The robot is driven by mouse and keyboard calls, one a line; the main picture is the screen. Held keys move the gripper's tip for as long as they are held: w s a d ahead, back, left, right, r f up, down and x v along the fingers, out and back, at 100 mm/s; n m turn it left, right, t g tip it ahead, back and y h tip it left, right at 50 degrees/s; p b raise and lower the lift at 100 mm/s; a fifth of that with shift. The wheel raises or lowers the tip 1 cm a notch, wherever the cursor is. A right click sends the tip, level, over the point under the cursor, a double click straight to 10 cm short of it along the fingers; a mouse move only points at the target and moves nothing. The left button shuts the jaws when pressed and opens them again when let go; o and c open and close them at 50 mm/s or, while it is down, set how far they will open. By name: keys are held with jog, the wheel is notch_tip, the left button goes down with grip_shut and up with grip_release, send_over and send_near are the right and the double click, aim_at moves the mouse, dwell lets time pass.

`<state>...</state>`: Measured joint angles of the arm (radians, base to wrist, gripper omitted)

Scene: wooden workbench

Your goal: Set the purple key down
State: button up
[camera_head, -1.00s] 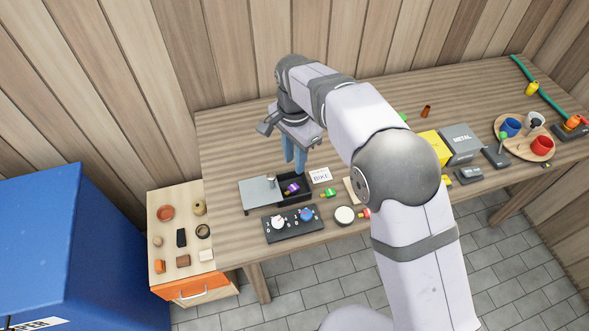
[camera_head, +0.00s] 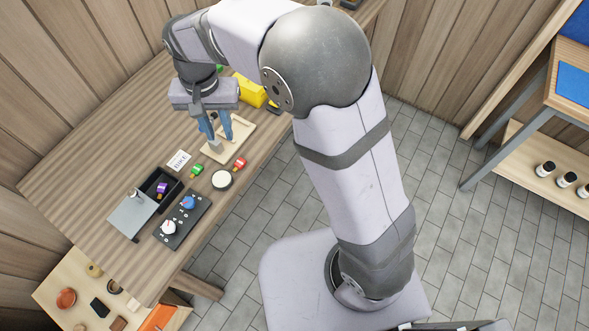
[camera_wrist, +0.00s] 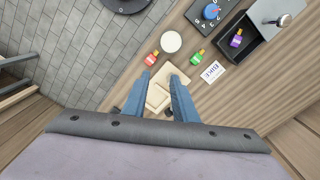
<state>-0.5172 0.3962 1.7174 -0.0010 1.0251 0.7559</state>
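The purple key (camera_head: 162,188) lies in the open part of a black box (camera_head: 176,185), with my gripper well away from it. The key also shows in the wrist view (camera_wrist: 236,38), near the top right inside the box (camera_wrist: 247,53). My gripper (camera_head: 217,136) is above a light wooden tray (camera_head: 241,134), to the upper right of the box. In the wrist view its two blue fingers (camera_wrist: 162,78) are apart with nothing seen held between them, and the tray (camera_wrist: 157,97) lies below. The exact height above the tray is unclear.
A grey sliding lid (camera_head: 132,215) covers part of the box. Near it are a dial panel (camera_head: 180,226), a BIKE card (camera_head: 179,160), a green key (camera_head: 197,170), a red key (camera_head: 240,163) and a round white disc (camera_head: 222,179). A yellow box (camera_head: 250,91) stands behind the tray.

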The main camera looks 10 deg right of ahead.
jog(key=s+d+f+n, duration=0.1)
jog(key=s+d+f, duration=0.1)
jog(key=s+d, duration=0.5)
jog(key=s+d+f+n, duration=0.1)
jog(key=s+d+f, duration=0.1)
jog(key=s+d, duration=0.6)
jog(key=d, duration=0.6)
jog(key=shift+n, duration=0.4)
notch_tip(320, 180, up, 2)
jog(key=shift+p, duration=1.05)
